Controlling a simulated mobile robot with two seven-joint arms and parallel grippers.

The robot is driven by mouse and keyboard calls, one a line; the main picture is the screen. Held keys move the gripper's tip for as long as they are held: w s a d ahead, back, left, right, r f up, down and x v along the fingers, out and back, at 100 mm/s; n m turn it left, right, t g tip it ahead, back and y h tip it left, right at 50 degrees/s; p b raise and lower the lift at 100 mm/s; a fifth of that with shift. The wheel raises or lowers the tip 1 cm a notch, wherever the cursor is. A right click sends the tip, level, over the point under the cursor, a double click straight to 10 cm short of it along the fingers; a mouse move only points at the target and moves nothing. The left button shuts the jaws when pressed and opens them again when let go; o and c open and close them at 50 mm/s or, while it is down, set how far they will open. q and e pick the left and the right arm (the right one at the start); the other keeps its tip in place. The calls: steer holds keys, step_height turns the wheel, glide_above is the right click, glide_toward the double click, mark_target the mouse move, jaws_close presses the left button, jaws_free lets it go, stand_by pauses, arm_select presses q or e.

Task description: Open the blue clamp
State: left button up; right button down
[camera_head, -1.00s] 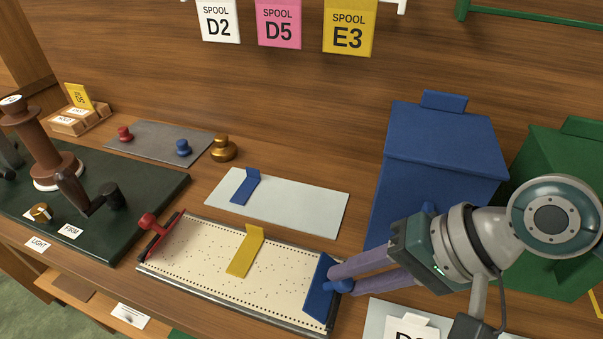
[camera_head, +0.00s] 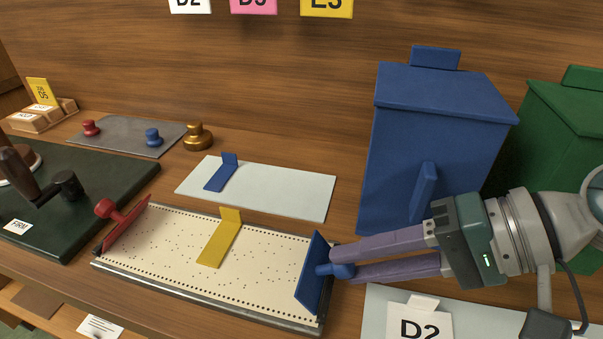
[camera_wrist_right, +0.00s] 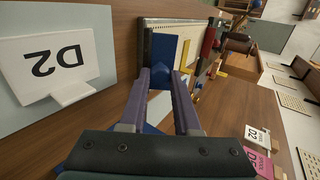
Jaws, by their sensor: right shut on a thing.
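The blue clamp (camera_head: 314,275) is an upright blue plate with a knob at the right end of the perforated cream board (camera_head: 262,261). My right gripper (camera_head: 332,262) reaches in from the right with its purple fingers shut on the clamp's blue knob (camera_head: 340,270). In the right wrist view the blue clamp (camera_wrist_right: 161,63) stands between my fingertips (camera_wrist_right: 160,78). The plate looks raised, standing up from the board; its lower edge is at the board's end. My left gripper is not in view.
A red clamp (camera_head: 124,226) stands at the board's left end, and a yellow piece (camera_head: 221,238) lies across its middle. A blue bin (camera_head: 435,140) rises close behind my right gripper. A D2 card (camera_head: 420,322) stands in front of it. A pale plate (camera_head: 280,192) lies behind the board.

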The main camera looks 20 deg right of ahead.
steer(key=c, duration=0.6)
jaws_free()
steer(key=shift+c, duration=0.2)
steer(key=v, duration=1)
steer(key=shift+p, duration=0.35)
steer(key=shift+f, duration=0.1)
